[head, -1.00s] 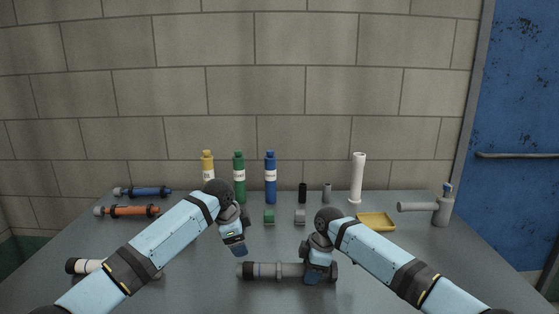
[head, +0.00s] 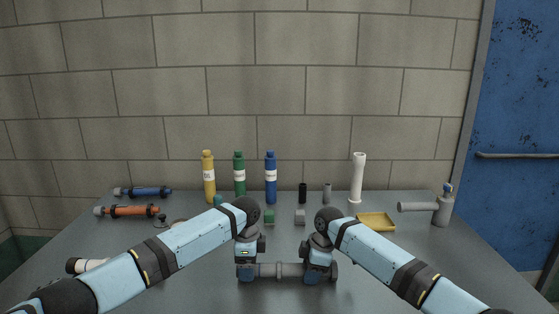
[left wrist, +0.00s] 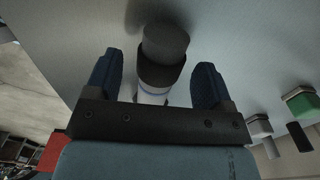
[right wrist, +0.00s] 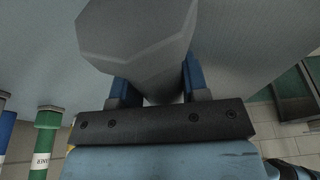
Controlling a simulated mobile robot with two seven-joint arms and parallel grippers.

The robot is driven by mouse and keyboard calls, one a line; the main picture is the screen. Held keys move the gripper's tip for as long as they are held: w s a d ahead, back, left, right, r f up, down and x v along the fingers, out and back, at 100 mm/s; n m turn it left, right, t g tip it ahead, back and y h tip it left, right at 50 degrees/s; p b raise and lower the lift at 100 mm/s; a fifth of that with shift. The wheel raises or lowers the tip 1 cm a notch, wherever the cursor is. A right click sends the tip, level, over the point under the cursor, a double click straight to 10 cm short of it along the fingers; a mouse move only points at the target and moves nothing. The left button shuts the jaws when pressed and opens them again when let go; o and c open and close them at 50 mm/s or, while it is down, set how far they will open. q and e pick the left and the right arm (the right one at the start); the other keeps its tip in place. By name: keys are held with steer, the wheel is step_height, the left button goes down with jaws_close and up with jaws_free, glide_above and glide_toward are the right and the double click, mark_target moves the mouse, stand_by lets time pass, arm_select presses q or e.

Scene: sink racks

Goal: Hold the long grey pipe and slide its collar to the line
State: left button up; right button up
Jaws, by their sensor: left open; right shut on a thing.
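The long grey pipe (head: 281,270) lies level across the front middle of the table in the head view. My right gripper (head: 318,273) is shut on its right part, and a wide grey end (right wrist: 140,35) fills the top of the right wrist view. My left gripper (head: 247,272) is open around the pipe's left end. In the left wrist view the dark collar (left wrist: 160,74) and a pale band with a blue edge (left wrist: 151,93) sit between the open fingers (left wrist: 154,85). I cannot tell the target line apart from this band. The left fingers hide much of that end in the head view.
A blue pipe (head: 143,191), an orange pipe (head: 127,211) and a white pipe (head: 88,265) lie at the left. Bottles (head: 239,180) stand at the back. Small green (head: 269,216) and grey (head: 300,217) blocks sit behind the grippers. A yellow tray (head: 376,221) is at right.

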arm_select(q)
steer(key=shift+f, duration=1.25)
steer(key=c, duration=0.9)
